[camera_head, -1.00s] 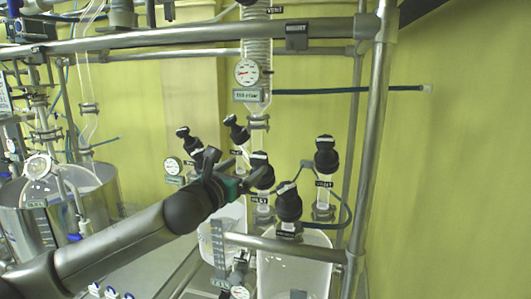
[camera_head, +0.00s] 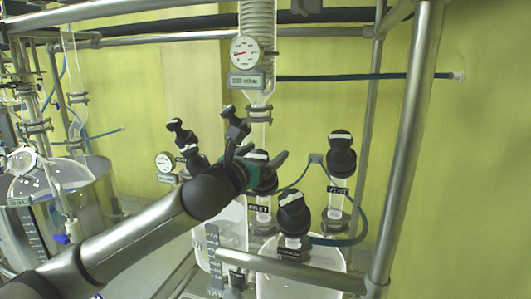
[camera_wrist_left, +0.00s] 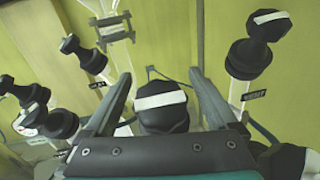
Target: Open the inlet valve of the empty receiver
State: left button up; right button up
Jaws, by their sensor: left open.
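My left gripper (camera_head: 257,152) is open, with one finger on each side of a black valve knob with a white stripe (camera_head: 262,175). The left wrist view shows the gripper (camera_wrist_left: 160,78) with the striped knob (camera_wrist_left: 162,103) between its fingers; I cannot tell whether they touch it. A small label (camera_head: 258,208) sits below this knob. Two pale glass receivers stand below, one at left (camera_head: 232,225) and one at right (camera_head: 325,280). I cannot make out their contents clearly. My right gripper is not in view.
Other black valves stand close by: a vent valve (camera_head: 341,155) at right, a front valve (camera_head: 294,214), and several behind at left, including one (camera_head: 236,124). A gauge (camera_head: 245,52) hangs above. A metal rail (camera_head: 290,270) crosses in front, and a frame post (camera_head: 405,150) stands at right.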

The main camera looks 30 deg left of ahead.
pick_arm(q)
jog(key=shift+s, duration=0.1)
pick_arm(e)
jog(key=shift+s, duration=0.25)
pick_arm(q)
jog(key=shift+c, duration=0.7)
jog(key=c, duration=1.2)
jog(key=shift+c, duration=0.2)
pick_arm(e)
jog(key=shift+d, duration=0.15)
pick_arm(q)
jog(key=shift+n+y, duration=0.3)
jog(key=shift+y, duration=0.1)
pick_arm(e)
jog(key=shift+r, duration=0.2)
